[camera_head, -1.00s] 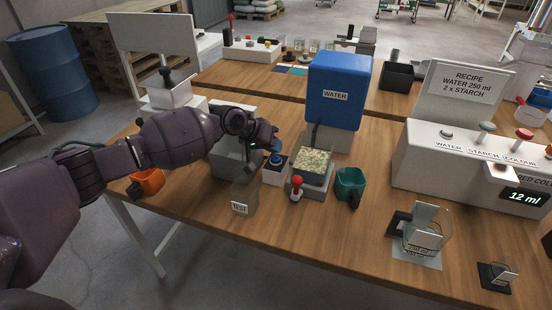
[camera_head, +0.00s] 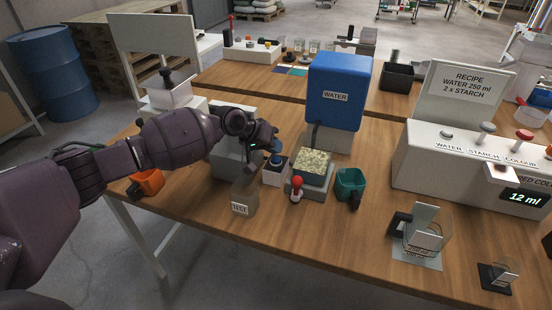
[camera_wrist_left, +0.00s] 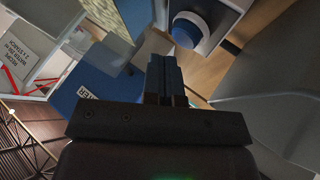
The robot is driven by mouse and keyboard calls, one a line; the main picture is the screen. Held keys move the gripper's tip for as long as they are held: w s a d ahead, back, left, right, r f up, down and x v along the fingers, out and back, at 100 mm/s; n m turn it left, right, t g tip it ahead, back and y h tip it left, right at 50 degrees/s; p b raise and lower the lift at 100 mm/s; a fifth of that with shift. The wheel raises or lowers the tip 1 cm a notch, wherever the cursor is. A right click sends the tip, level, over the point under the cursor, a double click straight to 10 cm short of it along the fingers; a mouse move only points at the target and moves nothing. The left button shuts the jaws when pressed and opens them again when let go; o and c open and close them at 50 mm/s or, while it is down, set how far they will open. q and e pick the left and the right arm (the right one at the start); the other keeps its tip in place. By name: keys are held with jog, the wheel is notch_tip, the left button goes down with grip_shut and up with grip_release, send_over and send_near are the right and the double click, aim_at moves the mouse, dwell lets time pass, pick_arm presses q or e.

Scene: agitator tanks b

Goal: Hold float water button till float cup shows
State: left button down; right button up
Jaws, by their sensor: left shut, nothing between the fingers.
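A blue round button (camera_head: 275,159) sits on a small white box (camera_head: 273,176), in front of the blue water tank (camera_head: 338,92). In the left wrist view the button (camera_wrist_left: 187,31) is just beyond the fingertips. My left gripper (camera_head: 267,143) is shut and empty, right above the button. It also shows in the left wrist view (camera_wrist_left: 165,65). I cannot tell whether it touches the button. My right gripper is not in view.
Right of the button are a tray of pale grains (camera_head: 313,163), a red-knobbed lever (camera_head: 297,188) and a green scoop (camera_head: 350,184). An orange scoop (camera_head: 150,181) lies left. A dispenser reading 12 ml (camera_head: 440,165) stands right. The front middle of the table is clear.

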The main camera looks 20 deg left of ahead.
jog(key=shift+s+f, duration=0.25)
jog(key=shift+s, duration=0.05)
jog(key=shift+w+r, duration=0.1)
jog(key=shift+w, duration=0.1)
pick_arm(q)
jog(key=shift+f, duration=0.4)
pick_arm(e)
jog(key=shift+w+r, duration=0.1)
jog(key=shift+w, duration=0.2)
pick_arm(q)
jog(key=shift+f, duration=0.15)
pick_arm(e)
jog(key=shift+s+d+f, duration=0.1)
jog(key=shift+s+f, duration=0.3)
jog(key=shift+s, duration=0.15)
